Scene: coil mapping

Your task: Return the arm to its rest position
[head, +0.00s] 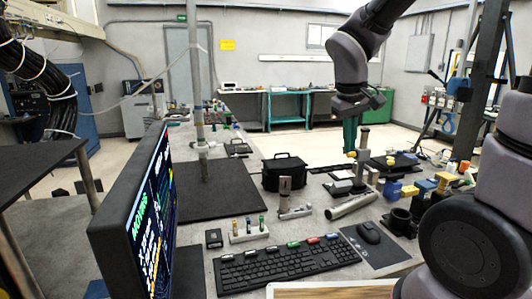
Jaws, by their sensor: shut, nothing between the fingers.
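My arm comes in from the top right and hangs down over the cluttered bench (240,262). My gripper (350,149) points downward, with narrow dark green fingers that look closed together. I see nothing held between them. The fingertips are above the middle right of the bench, close in the picture to a grey upright cylinder (363,140). I cannot tell the exact gap between the two.
A monitor (130,215) stands at the left, with a keyboard (285,265) and mouse (368,232) in front. A black case (284,172), a metal tube (350,206) and yellow and blue parts (409,191) crowd the bench. A vertical pole (200,90) rises behind. A dark mat (205,197) lies mostly bare.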

